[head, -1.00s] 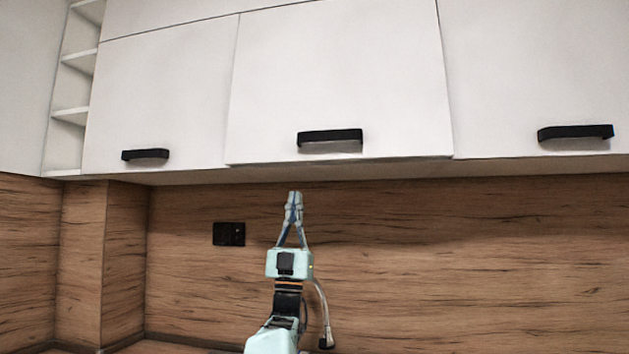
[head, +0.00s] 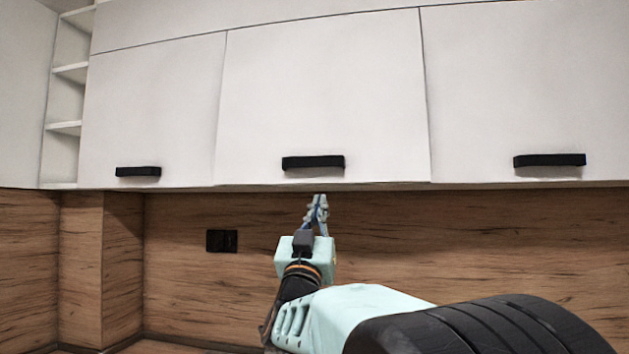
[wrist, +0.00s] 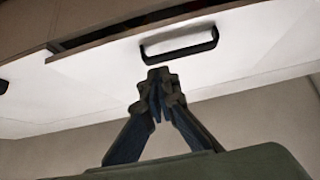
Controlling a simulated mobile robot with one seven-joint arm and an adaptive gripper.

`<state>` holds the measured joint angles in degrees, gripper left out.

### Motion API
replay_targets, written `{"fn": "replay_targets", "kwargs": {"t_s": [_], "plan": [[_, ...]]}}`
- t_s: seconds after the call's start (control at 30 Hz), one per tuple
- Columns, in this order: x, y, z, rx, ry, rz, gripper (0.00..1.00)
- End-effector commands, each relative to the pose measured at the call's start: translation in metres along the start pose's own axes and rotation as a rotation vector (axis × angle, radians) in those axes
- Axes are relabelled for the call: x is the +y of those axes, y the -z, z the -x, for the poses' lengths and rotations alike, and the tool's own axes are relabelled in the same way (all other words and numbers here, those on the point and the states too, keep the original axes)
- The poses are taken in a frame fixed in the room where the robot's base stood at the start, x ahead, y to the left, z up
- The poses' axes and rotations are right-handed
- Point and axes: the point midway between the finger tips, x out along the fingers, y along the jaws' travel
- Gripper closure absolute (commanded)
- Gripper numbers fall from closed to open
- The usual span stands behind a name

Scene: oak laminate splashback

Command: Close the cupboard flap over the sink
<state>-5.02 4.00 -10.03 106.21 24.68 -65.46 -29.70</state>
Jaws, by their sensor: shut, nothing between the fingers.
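The cupboard flap (head: 320,95) is the white middle front of the wall units, with a black bar handle (head: 313,162) near its lower edge. In the head view it looks almost flush with the fronts beside it. In the wrist view, a dark gap shows along one edge of the flap (wrist: 110,62), so it looks slightly ajar there; its handle (wrist: 180,42) lies beyond the fingertips. My gripper (head: 317,200) is shut and empty, pointing up just below the flap's lower edge in the head view. Whether the fingertips (wrist: 160,78) touch the flap cannot be told. No sink is in view.
White fronts with black handles flank the flap: a left one (head: 150,110) and a right one (head: 520,90). Open shelves (head: 66,128) stand at far left. A black socket (head: 222,241) sits on the wood splashback (head: 450,245). Room below the units looks free.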

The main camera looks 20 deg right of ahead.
Motion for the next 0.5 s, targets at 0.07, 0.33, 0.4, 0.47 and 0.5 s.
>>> {"fn": "replay_targets", "kwargs": {"t_s": [0.07, 0.33, 0.4, 0.47, 0.5], "plan": [[0.001, 0.002, -0.014, 0.002, -0.003, 0.002, 1.00], [0.002, 0.003, -0.068, 0.004, -0.003, 0.003, 1.00], [0.001, 0.002, -0.082, 0.003, -0.003, 0.003, 1.00], [0.001, 0.002, -0.093, 0.002, -0.002, 0.003, 1.00], [0.001, -0.002, -0.098, 0.001, -0.002, 0.003, 1.00]]}}
